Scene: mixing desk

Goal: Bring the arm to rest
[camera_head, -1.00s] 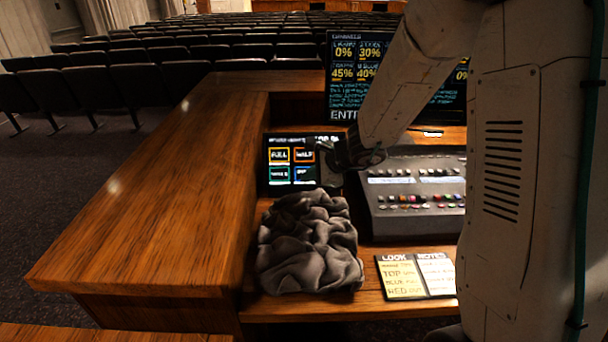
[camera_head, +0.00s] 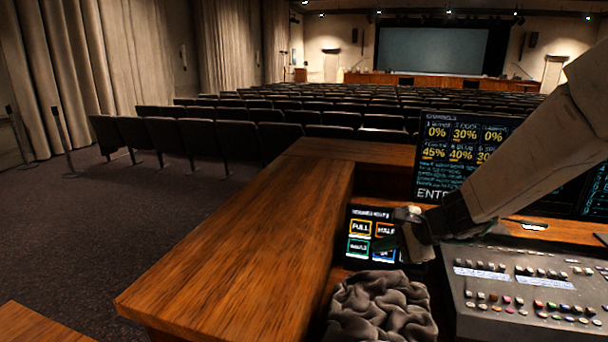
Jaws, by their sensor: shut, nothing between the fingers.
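My gripper (camera_head: 410,240) is at the end of my white arm, which reaches in from the right. It is in front of the small touch panel (camera_head: 372,236) with its coloured outlined buttons, and it covers the panel's right part. The fingers look closed, with nothing seen between them. They are above a crumpled grey cloth (camera_head: 380,308) on the desk. Whether the fingertips touch the panel cannot be told.
A mixing console (camera_head: 530,295) with many coloured buttons is to the right of the cloth. A monitor (camera_head: 462,150) showing percentages stands behind my gripper. The wooden desk top (camera_head: 250,250) on the left is bare. Rows of seats (camera_head: 215,140) and a distant screen (camera_head: 430,55) lie beyond.

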